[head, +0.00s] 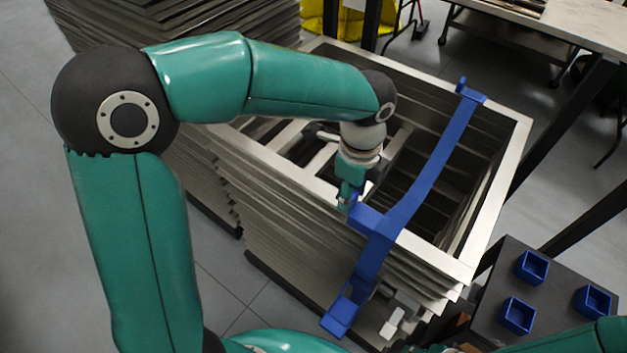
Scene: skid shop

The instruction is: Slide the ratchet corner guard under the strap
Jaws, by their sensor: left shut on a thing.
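A blue strap (428,178) runs across the open top of a stack of grey metal frames (300,178). It passes over the far rim and bends down over the near rim. A blue fitting, apparently the ratchet (341,316), sits at its lower end on the near side. My left gripper (350,200) points down at the near rim, left of the strap. It is shut on a small blue block, apparently the corner guard (366,218), which lies against the strap's left edge at the rim. Whether any of it is under the strap is unclear. My right gripper is out of view.
Another stack of grey sheets (175,22) stands behind on the left. A dark cart top (545,310) with several blue open boxes (531,267) is at the lower right. A workbench (575,25) stands at the upper right. Grey floor is open at the left.

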